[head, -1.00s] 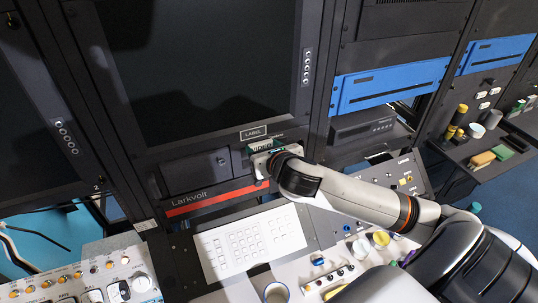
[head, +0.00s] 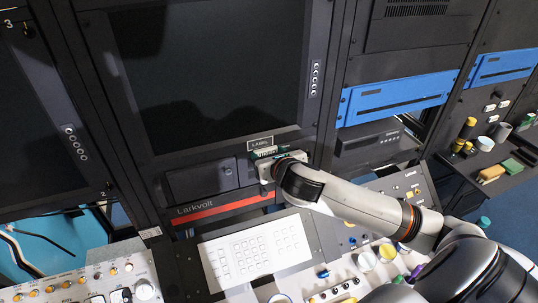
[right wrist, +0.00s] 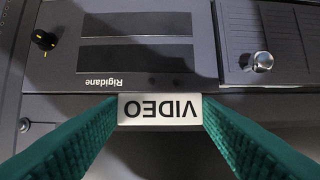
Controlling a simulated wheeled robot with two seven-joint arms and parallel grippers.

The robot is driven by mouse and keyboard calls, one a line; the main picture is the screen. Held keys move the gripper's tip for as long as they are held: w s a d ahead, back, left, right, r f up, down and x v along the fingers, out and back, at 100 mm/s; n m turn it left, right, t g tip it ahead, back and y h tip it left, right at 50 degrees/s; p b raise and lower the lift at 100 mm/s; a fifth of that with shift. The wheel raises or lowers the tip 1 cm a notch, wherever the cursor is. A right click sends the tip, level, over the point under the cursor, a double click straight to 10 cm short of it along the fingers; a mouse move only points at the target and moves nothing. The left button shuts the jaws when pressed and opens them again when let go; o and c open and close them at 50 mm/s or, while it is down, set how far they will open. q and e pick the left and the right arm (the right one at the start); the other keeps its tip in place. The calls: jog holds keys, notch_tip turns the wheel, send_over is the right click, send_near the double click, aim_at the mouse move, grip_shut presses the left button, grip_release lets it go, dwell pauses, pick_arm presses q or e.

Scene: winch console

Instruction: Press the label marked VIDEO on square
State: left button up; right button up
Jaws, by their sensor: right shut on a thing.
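The white VIDEO label (right wrist: 160,110) is held between the two green fingers of my right gripper (right wrist: 160,100), and its lettering is upside down in the right wrist view. In the head view the right gripper (head: 266,155) is at the console front, just below the outlined square marked LABEL (head: 260,143). The label (head: 267,153) is small there and partly hidden by the gripper. I cannot tell whether it touches the panel. My left gripper is not in view.
A dark screen (head: 215,75) is above the square. A drawer-like panel (head: 200,181) and a red Larkvolt strip (head: 222,206) lie to the lower left. A white key panel (head: 250,251) is below. In the wrist view, a Rigidane panel (right wrist: 135,25) and silver knob (right wrist: 262,62) show.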

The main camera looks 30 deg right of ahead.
aim_at(265, 148)
jog(key=shift+w+d, duration=0.2)
jog(key=shift+w, duration=0.55)
jog(key=shift+w+d, duration=0.2)
jog(key=shift+w, duration=0.5)
dwell(1.5)
jog(key=o, duration=1)
jog(key=shift+w, duration=0.15)
jog(key=shift+s+a, duration=0.3)
jog(key=shift+s, duration=0.85)
jog(key=shift+s+a, duration=0.25)
jog(key=shift+s, duration=0.95)
jog(key=shift+s+a, duration=0.3)
jog(key=shift+s, duration=0.85)
